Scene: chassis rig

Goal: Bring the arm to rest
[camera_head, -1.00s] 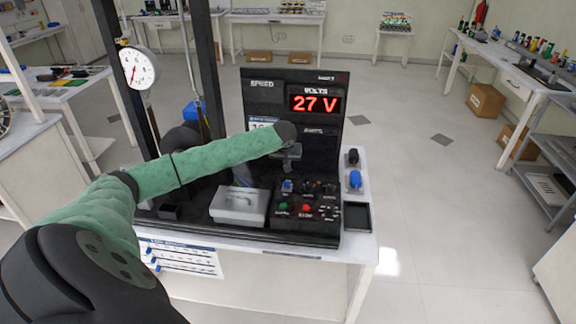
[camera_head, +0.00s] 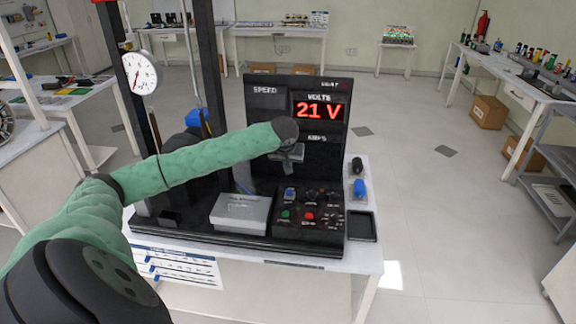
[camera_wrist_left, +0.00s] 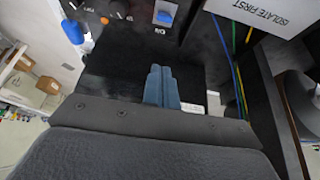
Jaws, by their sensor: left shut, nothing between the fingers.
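My left arm (camera_head: 195,163), in a green sleeve, reaches in from the left over the bench in the head view. My left gripper (camera_head: 288,170) hangs at its end, in front of the black panel (camera_head: 318,172) and above the control box (camera_head: 308,232). In the wrist view its two blue-grey fingers (camera_wrist_left: 161,84) are together with nothing between them. They are apart from the blue switch (camera_wrist_left: 165,12) seen beyond. The red display (camera_head: 318,110) reads 21 V. My right gripper is not in view.
A grey box (camera_head: 241,212) stands left of the controls. Black uprights (camera_head: 210,70) and a dial gauge (camera_head: 138,74) stand at the left. A small black tray (camera_head: 361,227) and a blue item (camera_head: 359,187) are at the bench's right. Open floor lies to the right.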

